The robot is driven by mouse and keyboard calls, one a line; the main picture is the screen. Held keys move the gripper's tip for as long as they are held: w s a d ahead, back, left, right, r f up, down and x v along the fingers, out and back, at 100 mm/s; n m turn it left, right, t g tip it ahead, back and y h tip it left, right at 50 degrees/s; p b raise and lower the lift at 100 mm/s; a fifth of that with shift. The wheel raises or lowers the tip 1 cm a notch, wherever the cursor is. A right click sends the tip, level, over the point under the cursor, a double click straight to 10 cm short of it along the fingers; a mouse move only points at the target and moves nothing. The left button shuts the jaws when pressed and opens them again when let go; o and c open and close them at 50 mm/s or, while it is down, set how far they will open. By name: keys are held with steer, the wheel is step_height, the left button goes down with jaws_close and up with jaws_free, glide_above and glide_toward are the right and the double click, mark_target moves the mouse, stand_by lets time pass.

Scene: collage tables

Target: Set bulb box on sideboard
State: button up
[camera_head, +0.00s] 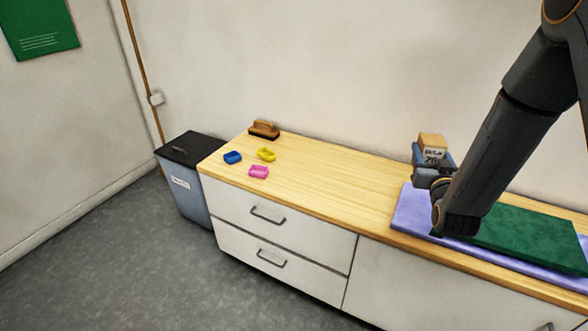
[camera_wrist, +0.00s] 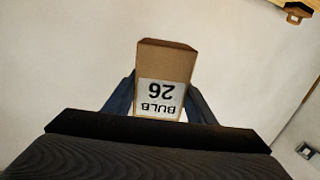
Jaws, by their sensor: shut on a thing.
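The bulb box (camera_head: 432,146) is a small brown cardboard box with a white label. In the wrist view the bulb box (camera_wrist: 166,70) shows its label, reading BULB 26, upside down. My gripper (camera_head: 431,160) is shut on it, with a dark finger on each side; the fingers also show in the wrist view (camera_wrist: 160,98). In the head view the box appears above the right part of the sideboard (camera_head: 320,172), near the wall. The sideboard has a light wood top and white drawers.
A purple mat (camera_head: 408,212) and a green slab (camera_head: 530,238) cover the sideboard's right part. A brown brush-like block (camera_head: 264,129), a blue piece (camera_head: 232,157), a yellow piece (camera_head: 266,154) and a pink piece (camera_head: 259,172) lie at its left end. The middle top is clear. A grey bin (camera_head: 188,190) stands left.

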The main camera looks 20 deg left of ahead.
steer(key=s+a+f+n+g+y+b, duration=0.15)
steer(key=a+f+n+y+b, duration=0.35)
steer(key=a, duration=0.9)
steer(key=a+f+n+g+y+b, duration=0.1)
steer(key=a+f+g+y+b, duration=0.2)
steer(key=a+f+b, duration=0.85)
steer(key=shift+t, duration=0.25)
steer(key=shift+w+a+f+p, duration=0.1)
steer(key=shift+a+f+p, duration=0.45)
steer(key=shift+f, duration=0.35)
steer(key=shift+w+a+f+p, duration=0.1)
steer(key=shift+a+f+p, duration=0.4)
steer(key=shift+f+p, duration=0.3)
steer(key=shift+a+f+p, duration=0.5)
steer(key=shift+f, duration=0.45)
steer(key=shift+f, duration=0.2)
steer(key=o, duration=1)
steer(key=shift+o, duration=0.2)
